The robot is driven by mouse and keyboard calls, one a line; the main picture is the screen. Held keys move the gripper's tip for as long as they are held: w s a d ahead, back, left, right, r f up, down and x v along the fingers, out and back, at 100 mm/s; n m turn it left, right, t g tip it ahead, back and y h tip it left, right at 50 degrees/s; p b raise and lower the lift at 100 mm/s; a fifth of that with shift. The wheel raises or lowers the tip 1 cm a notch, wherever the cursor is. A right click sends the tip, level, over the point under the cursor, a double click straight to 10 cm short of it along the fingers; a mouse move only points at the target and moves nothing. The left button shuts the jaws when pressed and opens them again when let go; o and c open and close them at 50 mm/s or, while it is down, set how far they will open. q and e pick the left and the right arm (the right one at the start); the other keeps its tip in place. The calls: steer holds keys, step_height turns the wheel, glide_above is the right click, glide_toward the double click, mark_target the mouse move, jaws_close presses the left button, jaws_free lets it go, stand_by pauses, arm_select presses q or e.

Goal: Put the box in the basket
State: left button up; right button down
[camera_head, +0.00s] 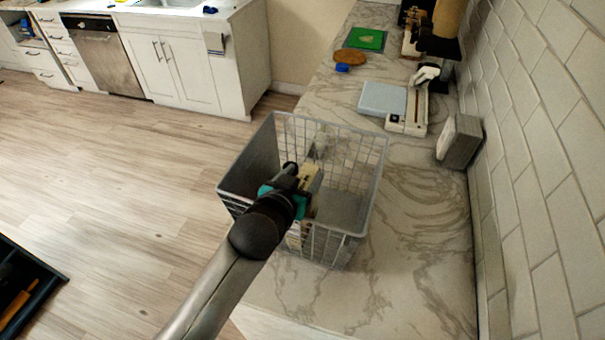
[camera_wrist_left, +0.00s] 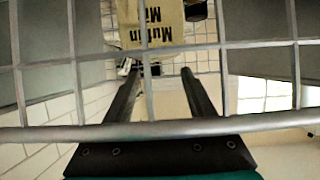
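The cream box (camera_head: 311,178), with "Muffin Mix" lettering in the left wrist view (camera_wrist_left: 152,22), shows within the outline of the grey wire basket (camera_head: 371,197). The basket stands on the marble counter; its wires (camera_wrist_left: 75,70) cross the left wrist view in front of the box. My left gripper (camera_head: 292,176) is at the basket, close to the box. In the left wrist view its two fingers (camera_wrist_left: 159,72) are apart, with the box beyond the tips. The box's lower part is partly hidden, and I cannot tell whether it rests on the basket floor. My right gripper is out of view.
Behind the basket are a white scale-like device (camera_head: 395,105), a grey block (camera_head: 459,141) by the tiled wall, a blue item (camera_head: 342,68) and a green board (camera_head: 367,39). The counter (camera_head: 410,270) right of and in front of the basket is clear. Open floor lies left.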

arm_select(q)
steer(key=shift+o, duration=1.1)
steer(key=shift+r, duration=0.55)
steer(key=v, duration=1.2)
steer(key=shift+p, duration=0.35)
